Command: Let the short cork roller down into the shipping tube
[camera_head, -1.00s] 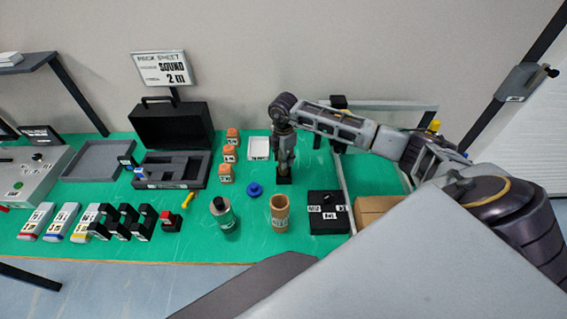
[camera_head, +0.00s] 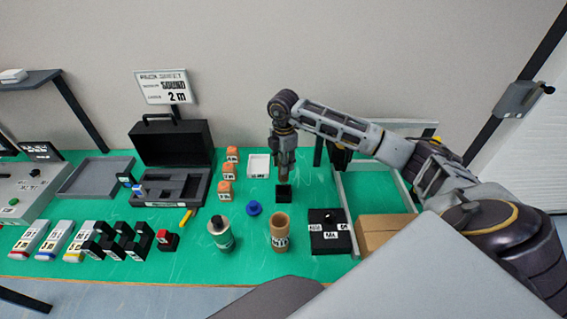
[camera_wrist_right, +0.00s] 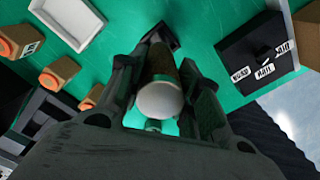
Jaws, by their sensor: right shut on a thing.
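The short cork roller is in my right gripper (camera_head: 285,176), which is shut on it above the green mat. I cannot make out the tube in the right wrist view. A black square piece (camera_head: 284,194) shows just below the right gripper. My left gripper is not in view.
A blue knob-like cap (camera_head: 253,208) and a grey-green canister (camera_head: 220,235) stand left of the tube. A black labelled box (camera_head: 330,238) and a cardboard box (camera_head: 382,232) stand right of it. Orange-topped blocks (camera_head: 226,190) and a white tray (camera_head: 258,166) lie farther back.

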